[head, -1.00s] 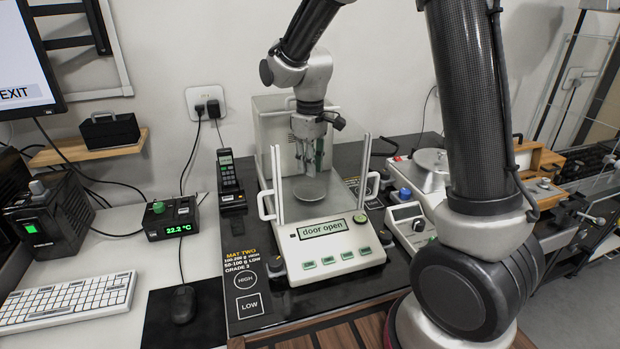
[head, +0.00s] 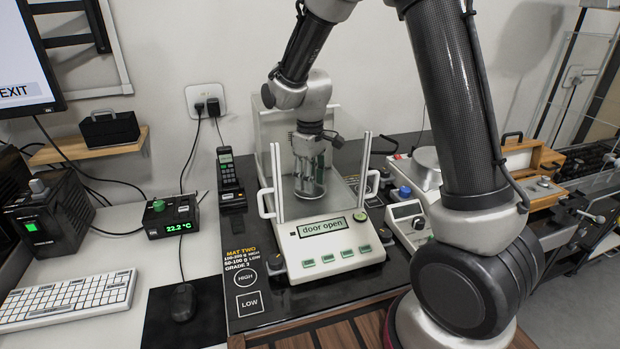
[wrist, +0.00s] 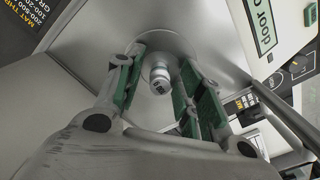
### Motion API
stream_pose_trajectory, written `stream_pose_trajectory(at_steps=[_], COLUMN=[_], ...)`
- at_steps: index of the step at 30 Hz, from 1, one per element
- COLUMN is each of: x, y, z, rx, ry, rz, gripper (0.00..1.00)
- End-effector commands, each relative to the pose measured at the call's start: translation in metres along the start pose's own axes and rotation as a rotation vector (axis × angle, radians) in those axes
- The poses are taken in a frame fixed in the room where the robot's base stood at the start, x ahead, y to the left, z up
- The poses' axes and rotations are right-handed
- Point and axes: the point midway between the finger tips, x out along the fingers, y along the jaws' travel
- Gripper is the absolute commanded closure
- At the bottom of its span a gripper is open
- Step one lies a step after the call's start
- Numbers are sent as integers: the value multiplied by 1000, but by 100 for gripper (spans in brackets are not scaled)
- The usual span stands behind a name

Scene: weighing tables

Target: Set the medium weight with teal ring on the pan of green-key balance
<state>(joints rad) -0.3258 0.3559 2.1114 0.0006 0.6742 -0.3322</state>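The green-key balance (head: 328,246) stands on the dark mat, its display reading "door open". My gripper (head: 309,190) is down inside its weighing chamber, low over the pan. In the wrist view a small metal weight (wrist: 159,77) is between the fingertips of my gripper (wrist: 162,58), over the round pan (wrist: 178,43). Gaps show between the weight and the green finger pads, so the gripper looks open around it. The weight appears upright on the pan. I cannot make out a teal ring on it. In the head view the fingers hide the weight.
Clear chamber walls and white door handles (head: 264,203) stand close around the gripper. A second balance (head: 428,165) and a small control box (head: 408,222) are to the right. A handset (head: 229,174) stands left of the balance. The mat's front-left part is clear.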

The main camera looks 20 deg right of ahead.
Motion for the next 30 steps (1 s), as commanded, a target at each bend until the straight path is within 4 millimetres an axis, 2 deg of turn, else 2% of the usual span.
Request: stream_pose_trajectory(at_steps=[8, 11, 22, 27, 30], x=[-5, -19, -99, -118, -123], y=[0, 0, 0, 0, 0], z=[0, -1, -1, 0, 0], rx=[0, 0, 0, 0, 0], ry=[2, 4, 4, 2, 0], rz=[1, 1, 1, 1, 0], gripper=[62, 62, 62, 62, 62])
